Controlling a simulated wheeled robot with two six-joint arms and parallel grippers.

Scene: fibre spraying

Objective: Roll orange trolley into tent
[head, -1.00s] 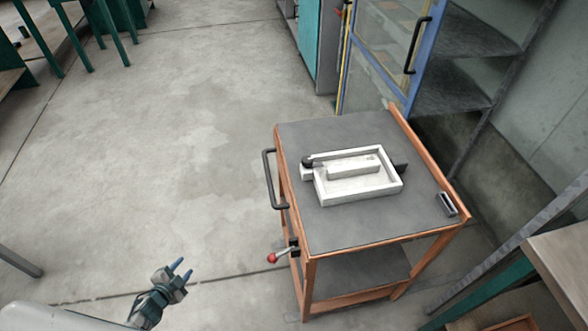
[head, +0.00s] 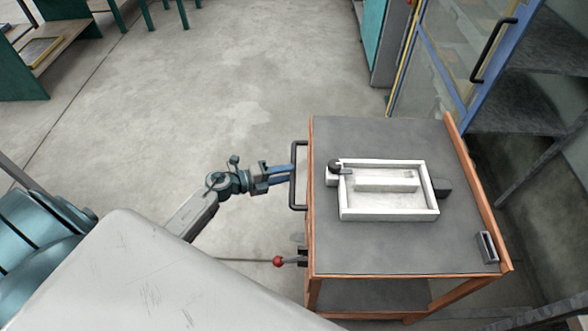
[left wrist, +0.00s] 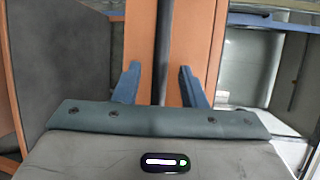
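The orange trolley (head: 400,247) has a grey top and orange edges and stands at the right in the head view. Its black handle (head: 293,178) is on its left side and also shows in the left wrist view (left wrist: 164,50). My left gripper (head: 291,171) is at the handle. In the left wrist view its blue fingers (left wrist: 160,85) are apart, with the handle bar between them and a gap on both sides. My right gripper is not in view. No tent can be made out.
A white tray-like frame (head: 347,214) lies on the trolley top. A red-knobbed lever (head: 278,261) sticks out below the handle. A blue-framed glass door (head: 440,55) and shelves stand behind the trolley. The floor to the left is clear.

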